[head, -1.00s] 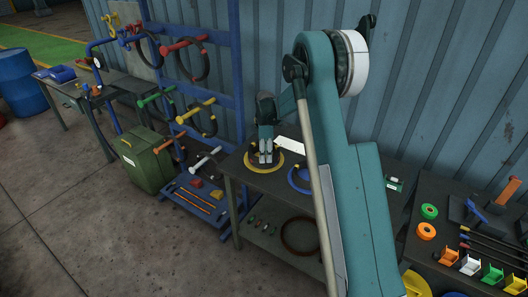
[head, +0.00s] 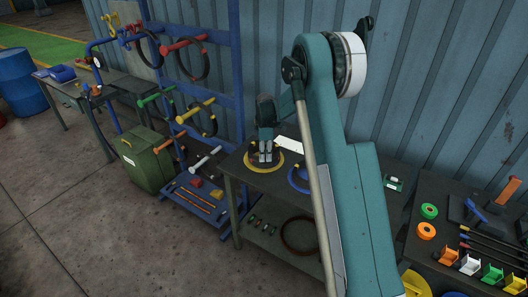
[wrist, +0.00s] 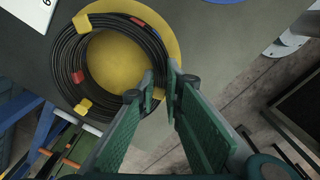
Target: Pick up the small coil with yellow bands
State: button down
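The small coil (wrist: 70,58) is a black ring of cable with yellow and red bands. It lies over a yellow disc (wrist: 118,60) on the grey table. In the head view the yellow disc (head: 250,166) shows near the table's left end, with the coil partly hidden by the fingers. My gripper (wrist: 162,88) points down at the coil's near right side in the wrist view. One finger is inside the ring, the other outside. The fingers are close together with the cable bundle between them, and look shut on it. No lift off the disc is clear.
A blue disc (head: 298,180) with another coil is to the right on the same table, partly behind my arm. A white card (head: 289,145) lies behind the coil. A blue rack (head: 236,80) with pegs and hanging coils stands left of the table.

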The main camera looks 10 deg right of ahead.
jog(key=shift+r, duration=0.15)
notch_tip(320, 180, up, 10)
dwell(0.9)
dwell(0.6)
